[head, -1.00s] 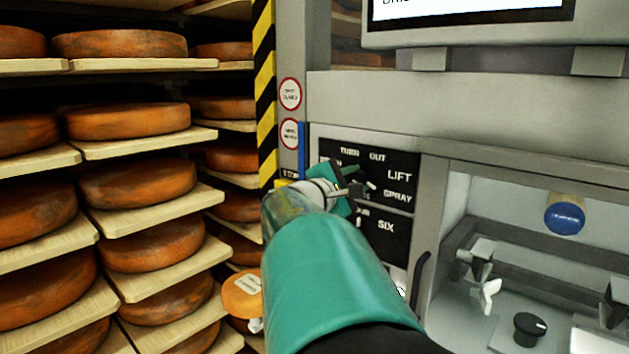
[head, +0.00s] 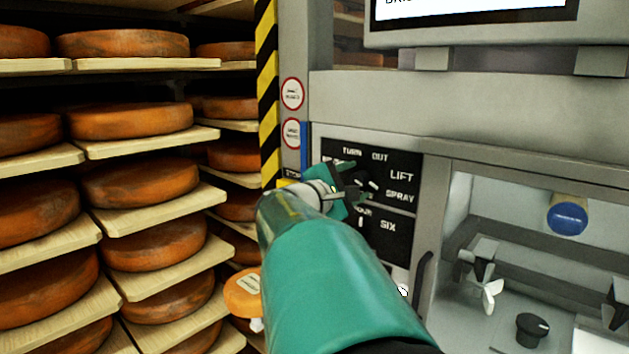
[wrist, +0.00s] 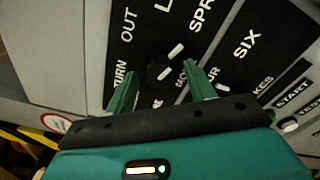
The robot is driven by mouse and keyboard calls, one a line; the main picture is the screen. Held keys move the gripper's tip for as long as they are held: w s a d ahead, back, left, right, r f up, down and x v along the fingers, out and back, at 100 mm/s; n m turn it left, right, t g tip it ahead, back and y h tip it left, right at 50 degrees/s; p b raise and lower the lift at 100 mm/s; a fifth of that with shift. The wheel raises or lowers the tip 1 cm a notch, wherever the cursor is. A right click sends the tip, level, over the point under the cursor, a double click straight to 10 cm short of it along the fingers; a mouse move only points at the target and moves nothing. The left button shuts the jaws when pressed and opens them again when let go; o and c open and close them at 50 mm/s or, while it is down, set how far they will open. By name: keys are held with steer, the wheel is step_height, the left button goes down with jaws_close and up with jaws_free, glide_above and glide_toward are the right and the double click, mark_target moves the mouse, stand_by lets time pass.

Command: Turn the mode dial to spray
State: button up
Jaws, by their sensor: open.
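The mode dial (wrist: 160,66) is a dark knob with white marks on a black panel (head: 405,160). TURN, OUT, LIFT and SPRAY are printed around it. In the head view, the dial (head: 372,183) is partly hidden by my gripper (head: 357,184). The SPRAY label (head: 400,196) is right of and below the dial. In the wrist view, my gripper (wrist: 160,72) is open, with one green finger on each side of the dial. I cannot tell whether the fingers touch it. White marks point up and right, but the exact setting is unclear.
A lower panel (head: 388,226) with a SIX label lies under the dial. A dark handle (head: 421,278) and an open bay with a black knob (head: 532,329) are right. Shelves of cheese wheels (head: 130,121) fill the left, beside a striped post (head: 268,90).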

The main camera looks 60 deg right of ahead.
steer(key=w+a, duration=0.2)
steer(key=a, duration=1)
steer(key=shift+a, duration=0.1)
steer(key=w+a+f+m+t+y, duration=0.25)
steer(key=a+f+t+y, duration=0.7)
steer(key=a+f, duration=1.2)
steer(key=a+f+m+g+y, duration=0.1)
steer(key=a+m+y, duration=0.1)
steer(key=a+y, duration=0.6)
steer(key=a, duration=0.6)
steer(key=shift+s, duration=0.35)
steer(key=shift+f, duration=0.1)
steer(key=c, duration=0.4)
steer(key=shift+d, duration=0.1)
steer(key=shift+d+m, duration=0.1)
steer(key=shift+m, duration=0.15)
